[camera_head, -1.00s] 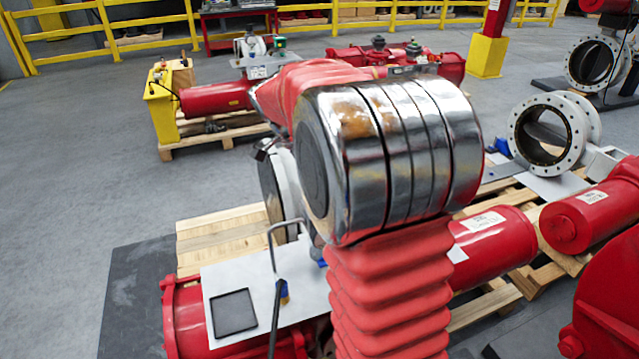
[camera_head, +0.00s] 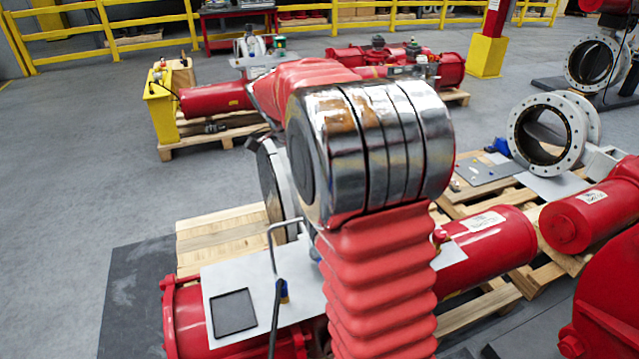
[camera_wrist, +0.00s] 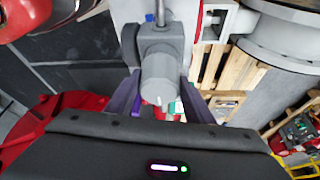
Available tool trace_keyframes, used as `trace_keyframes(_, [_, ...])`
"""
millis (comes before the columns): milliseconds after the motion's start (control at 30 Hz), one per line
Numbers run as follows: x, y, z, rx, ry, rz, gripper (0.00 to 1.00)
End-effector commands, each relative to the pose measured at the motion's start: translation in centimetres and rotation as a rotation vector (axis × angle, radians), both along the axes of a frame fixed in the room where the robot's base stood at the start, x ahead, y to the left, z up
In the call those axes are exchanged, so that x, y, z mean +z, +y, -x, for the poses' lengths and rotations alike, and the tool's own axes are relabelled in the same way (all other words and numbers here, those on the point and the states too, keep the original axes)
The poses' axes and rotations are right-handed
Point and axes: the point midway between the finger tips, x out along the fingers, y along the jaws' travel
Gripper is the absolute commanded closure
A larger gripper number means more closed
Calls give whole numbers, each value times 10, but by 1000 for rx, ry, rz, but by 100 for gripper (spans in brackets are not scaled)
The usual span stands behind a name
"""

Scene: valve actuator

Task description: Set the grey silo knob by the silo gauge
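In the wrist view a grey cylindrical knob (camera_wrist: 160,78) sits on a grey mount with a metal rod above it. A small light mark shows at its lower end. My gripper (camera_wrist: 162,85) has its dark purplish fingers on either side of the knob. I cannot tell whether they touch it or stand just clear. In the head view my arm covers the gripper and the knob. I cannot make out the silo gauge in either view.
Red actuator cylinders (camera_head: 492,240) lie on wooden pallets (camera_head: 470,310) at right. A grey plate with a dark square (camera_head: 233,312) and a bent metal rod (camera_head: 277,270) are in front. White flanged valves (camera_head: 545,135) stand at right. Open floor (camera_head: 80,180) lies left.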

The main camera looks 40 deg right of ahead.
Motion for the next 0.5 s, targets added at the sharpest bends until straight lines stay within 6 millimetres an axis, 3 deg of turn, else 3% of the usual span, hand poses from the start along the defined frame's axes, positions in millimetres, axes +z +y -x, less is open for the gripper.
trace_keyframes(233, [0, 0, 1, 0, 2, 1, 36])
trace_keyframes(500, [1, -1, 1, -1, 3, 2, 36])
